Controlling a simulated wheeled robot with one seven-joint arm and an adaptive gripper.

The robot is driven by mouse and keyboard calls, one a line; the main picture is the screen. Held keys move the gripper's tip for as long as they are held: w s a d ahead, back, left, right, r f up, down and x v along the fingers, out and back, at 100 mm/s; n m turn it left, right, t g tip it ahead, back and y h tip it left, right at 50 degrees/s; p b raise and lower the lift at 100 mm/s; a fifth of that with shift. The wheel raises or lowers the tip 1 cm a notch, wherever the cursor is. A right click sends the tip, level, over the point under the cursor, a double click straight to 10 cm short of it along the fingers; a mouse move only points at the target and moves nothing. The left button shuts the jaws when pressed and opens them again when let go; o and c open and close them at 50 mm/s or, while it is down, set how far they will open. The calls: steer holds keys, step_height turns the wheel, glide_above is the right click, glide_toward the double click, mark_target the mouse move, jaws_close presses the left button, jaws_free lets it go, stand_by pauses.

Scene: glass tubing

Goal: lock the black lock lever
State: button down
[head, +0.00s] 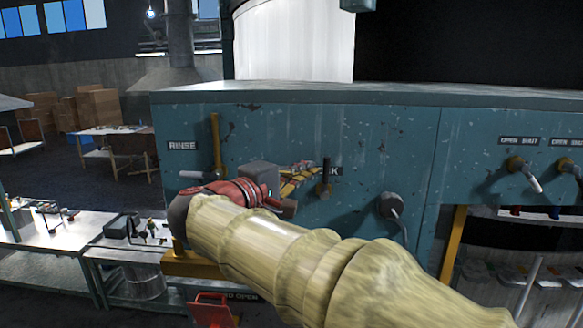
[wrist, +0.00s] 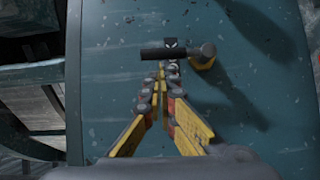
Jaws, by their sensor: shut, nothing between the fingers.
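The black lock lever (head: 325,175) stands about upright on the teal panel in the head view, beside a label of which only a "K" shows. In the wrist view the same lever (wrist: 168,53) lies across the picture, with its round hub and brass-coloured mount at the right end. My gripper (head: 308,167) is just left of the lever in the head view, its yellow fingers pointing at it. In the wrist view the fingertips (wrist: 169,66) are together and empty, close to the middle of the lever bar. I cannot tell whether they touch it.
The teal panel (head: 400,135) fills the middle. A yellow bar (head: 215,145) stands near the RINSE label at left. A grey knob with a handle (head: 392,206) sticks out right of the lever. Further right are OPEN/SHUT levers (head: 525,172). A workbench (head: 60,235) stands at left.

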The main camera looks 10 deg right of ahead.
steer(key=shift+w+f, duration=0.1)
steer(key=shift+w, duration=0.05)
steer(key=shift+s+d+r+m+y+b, duration=0.2)
steer(key=shift+d+r+m+y+b, duration=0.15)
steer(key=shift+d+m+b, duration=0.3)
stand_by(0.4)
